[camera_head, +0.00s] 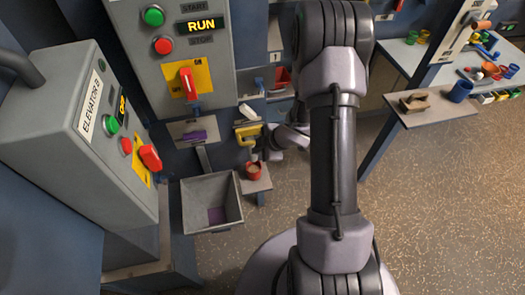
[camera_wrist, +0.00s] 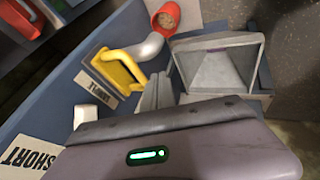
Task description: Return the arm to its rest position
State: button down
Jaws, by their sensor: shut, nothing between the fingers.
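My arm (camera_head: 334,150) rises from my base and reaches away from me. Its far end bends down to the left in the head view, near the yellow-framed part (camera_head: 248,133) and the red cup (camera_head: 254,171). My gripper's fingers are hard to make out there. In the wrist view the gripper body with a green light fills the bottom, and my gripper's grey fingers (camera_wrist: 157,92) show beyond it, shut and empty. They point between the yellow part (camera_wrist: 120,70) and the grey hopper (camera_wrist: 218,65). The red cup (camera_wrist: 173,38) with brownish contents is farther off.
The elevator box (camera_head: 75,140) and the RUN panel (camera_head: 170,50), each with buttons and a red lever, stand left. A grey bin (camera_head: 212,203) holding something purple sits below. A side table (camera_head: 430,110) carries a blue cup (camera_head: 460,91). Speckled floor is open at right.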

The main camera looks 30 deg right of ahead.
jog(key=p+v, duration=0.4)
jog(key=v, duration=0.7)
notch_tip(320, 180, up, 13)
jog(key=w+d+m+h+b, duration=0.1)
jog(key=d+m+h+b, duration=0.15)
jog(key=m+h, duration=0.35)
jog(key=s+a+r+m+y+b, duration=0.2)
jog(key=s+a+r+m, duration=0.2)
jog(key=s+a+m, duration=0.2)
jog(key=s+a+r+m+y+b, duration=0.2)
jog(key=s+a+m, duration=0.4)
jog(key=s+a, duration=0.5)
jog(key=a+r+y, duration=0.1)
jog(key=a+r, duration=0.1)
jog(key=a, duration=0.2)
jog(key=shift+s+r+y, duration=0.3)
jog(key=shift+r, duration=0.05)
jog(key=shift+a, duration=0.1)
